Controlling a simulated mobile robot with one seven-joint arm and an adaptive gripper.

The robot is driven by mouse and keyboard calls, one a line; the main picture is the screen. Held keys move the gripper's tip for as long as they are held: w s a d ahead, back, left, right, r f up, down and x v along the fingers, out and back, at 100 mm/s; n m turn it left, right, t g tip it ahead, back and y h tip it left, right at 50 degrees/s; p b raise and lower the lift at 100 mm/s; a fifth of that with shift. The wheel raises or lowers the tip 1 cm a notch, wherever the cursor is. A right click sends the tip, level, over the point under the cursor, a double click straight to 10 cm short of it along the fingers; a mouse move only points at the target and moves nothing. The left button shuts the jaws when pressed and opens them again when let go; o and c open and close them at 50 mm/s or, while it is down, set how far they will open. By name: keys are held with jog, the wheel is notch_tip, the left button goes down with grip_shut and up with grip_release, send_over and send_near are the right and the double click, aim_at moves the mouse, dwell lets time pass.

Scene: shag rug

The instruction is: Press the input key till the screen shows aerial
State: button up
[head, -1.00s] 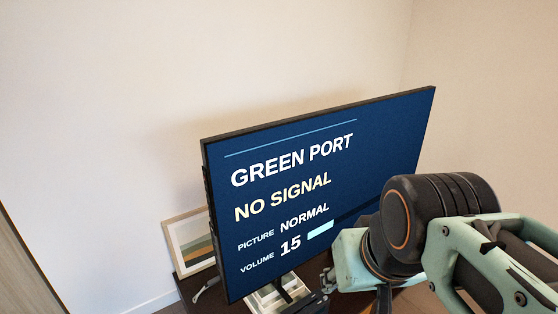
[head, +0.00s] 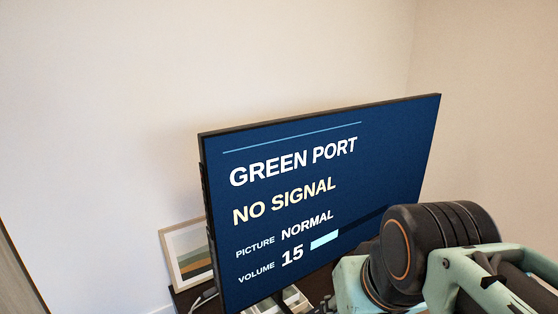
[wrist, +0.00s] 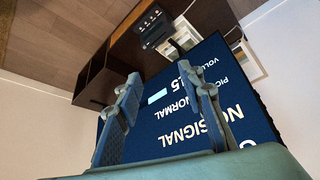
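The television screen (head: 330,185) is tilted in the head view and reads GREEN PORT, NO SIGNAL, PICTURE NORMAL, VOLUME 15. It also shows, turned, in the wrist view (wrist: 175,125). A dark part (head: 205,185) sits along its left edge; I cannot tell whether it carries keys. I cannot make out a labelled input key. My gripper (wrist: 160,73) is open and empty, with its fingers apart in front of the lower screen in the wrist view. In the head view my arm covers the screen's lower right corner, and the fingers are not clearly visible.
A dark wood cabinet (wrist: 100,72) stands below the screen. A small dark box (wrist: 152,27) with pale marks lies on it. A framed picture (head: 188,255) leans at the wall left of the screen. The wall above is bare.

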grip_shut()
dwell(0.3)
dwell(1.2)
